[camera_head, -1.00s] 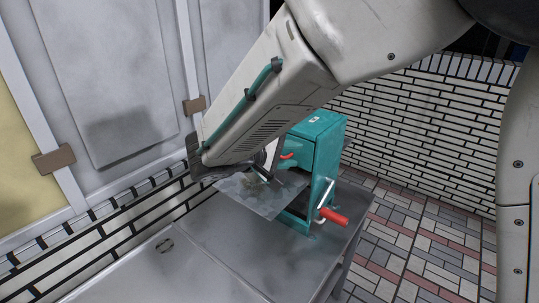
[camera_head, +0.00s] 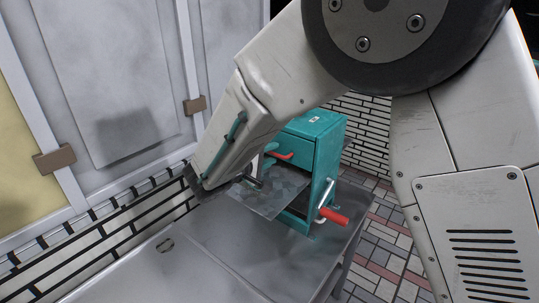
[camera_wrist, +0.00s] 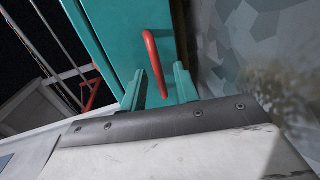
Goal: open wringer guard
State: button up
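The teal wringer (camera_head: 318,135) stands on a metal table. A red handle (camera_head: 280,155) is on its front, and I take the front part that carries it to be the guard. In the wrist view the red handle (camera_wrist: 157,65) stands out from the teal face. My gripper (camera_head: 256,182) is just left of and below the handle, mostly hidden behind my forearm. In the wrist view two teal prongs, seemingly the fingertips of my gripper (camera_wrist: 160,88), are apart, with the handle's lower end seen between them. The handle does not look gripped. How far the guard stands open cannot be told.
A grey metal sheet (camera_head: 270,197) juts out from the wringer's front under my gripper. A crank with a red grip (camera_head: 334,216) is on its right side. The metal table (camera_head: 190,250) is bare at the front left. A panelled wall (camera_head: 110,70) stands behind left.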

grip_shut()
jog(key=shift+r, duration=0.1)
